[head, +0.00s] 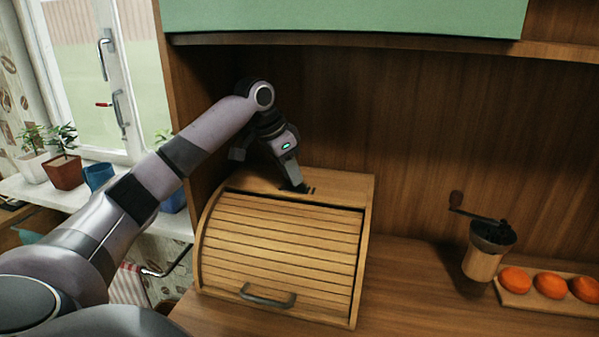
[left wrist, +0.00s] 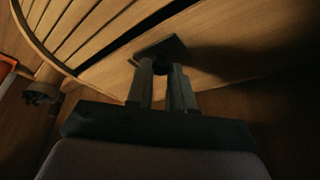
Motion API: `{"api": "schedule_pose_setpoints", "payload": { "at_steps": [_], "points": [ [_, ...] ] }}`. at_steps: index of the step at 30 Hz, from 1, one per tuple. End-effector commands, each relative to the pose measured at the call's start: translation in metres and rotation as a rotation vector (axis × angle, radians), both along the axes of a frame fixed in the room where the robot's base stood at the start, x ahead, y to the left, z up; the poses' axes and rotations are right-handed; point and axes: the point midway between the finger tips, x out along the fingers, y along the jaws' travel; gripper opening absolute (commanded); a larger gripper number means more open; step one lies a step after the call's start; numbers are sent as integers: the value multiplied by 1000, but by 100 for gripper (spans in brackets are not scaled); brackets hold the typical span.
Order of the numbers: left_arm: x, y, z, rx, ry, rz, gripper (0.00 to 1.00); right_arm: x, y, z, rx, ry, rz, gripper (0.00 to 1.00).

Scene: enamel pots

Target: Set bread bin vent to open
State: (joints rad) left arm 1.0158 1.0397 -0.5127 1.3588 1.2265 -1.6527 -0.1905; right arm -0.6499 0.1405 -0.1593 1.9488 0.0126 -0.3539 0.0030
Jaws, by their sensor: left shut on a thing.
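The wooden bread bin (head: 277,252) stands on the counter with its slatted roll front down and a dark handle (head: 267,297) low on it. My left gripper (head: 294,187) reaches down onto the top of the bin. In the left wrist view its two fingers (left wrist: 168,75) are shut on a small dark vent knob (left wrist: 161,50). The fingers and knob hide part of the vent, so I cannot tell its exact setting. My right gripper is not in view.
A coffee grinder (head: 482,252) and a wooden board (head: 520,301) with orange fruits (head: 551,285) stand to the right. A green cabinet (head: 345,18) hangs above. Potted plants (head: 64,172) stand on the windowsill at left. The counter between bin and grinder is clear.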

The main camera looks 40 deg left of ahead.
Motion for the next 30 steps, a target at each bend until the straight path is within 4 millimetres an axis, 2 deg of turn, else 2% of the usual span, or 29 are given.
{"api": "schedule_pose_setpoints", "payload": {
  "at_steps": [1,3,11,12,14,24,30],
  "points": [
    [-5,10,0,1,2,6,0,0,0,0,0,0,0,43],
    [-9,16,0,2,1,4,0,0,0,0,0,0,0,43],
    [-10,17,1,1,0,0,0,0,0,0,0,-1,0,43],
    [-9,17,1,1,0,0,32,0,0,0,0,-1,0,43],
    [-9,16,1,1,0,0,48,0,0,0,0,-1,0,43],
    [-8,14,0,1,0,-1,48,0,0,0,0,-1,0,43],
    [3,-5,1,0,-1,-3,48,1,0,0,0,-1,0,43]
  ]
}}
